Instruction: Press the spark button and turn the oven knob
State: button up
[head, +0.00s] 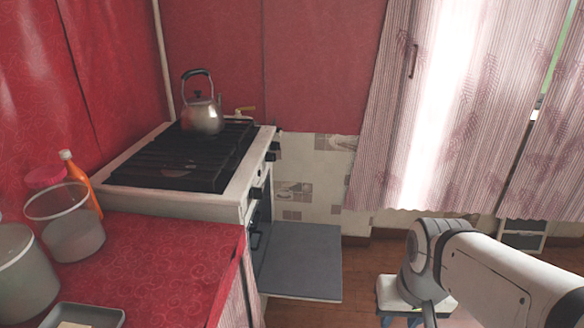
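The white stove (224,199) with a black grate top stands against the red wall, left of centre. Its front faces right and is seen at a steep angle. Dark knobs stick out along its front edge, including a near knob (257,193) and far knobs (273,151). I cannot tell which one is the oven knob, and the spark button cannot be made out. My arm shows at the lower right, well apart from the stove. My gripper is not in view.
A metal kettle (202,114) stands on the far burners. A flat grey panel (300,262) juts out low from the stove front, like an open door. The red counter (165,255) at left holds containers and an orange bottle (82,180). A stool (392,293) stands near my arm.

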aim_at(257, 193)
jog(key=u, duration=0.05)
jog(key=i, duration=1)
jog(key=u, duration=0.55)
